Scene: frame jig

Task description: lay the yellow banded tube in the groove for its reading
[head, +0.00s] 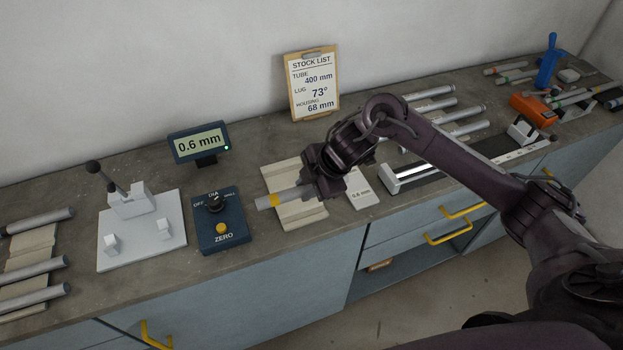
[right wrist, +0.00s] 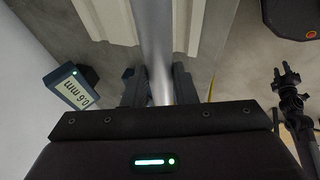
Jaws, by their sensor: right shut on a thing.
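The grey tube with a yellow band (head: 272,201) is in my right gripper (head: 316,187), whose fingers are shut around it. The banded end points left in the head view. The tube lies across the cream grooved block (head: 308,216), roughly along its grooves; I cannot tell whether it touches. The right wrist view shows the tube (right wrist: 156,45) between my fingers (right wrist: 160,88), with the block (right wrist: 104,20) behind it. The display (head: 199,143) reads 0.6 mm. What seems to be my left gripper (right wrist: 287,80) shows at the right of that view; its jaw state is unclear.
A blue ZERO box (head: 220,222) and white lever fixture (head: 142,238) stand to the left. A stock list (head: 313,86) leans on the wall. Grey tubes and a rail (head: 411,177) are to the right.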

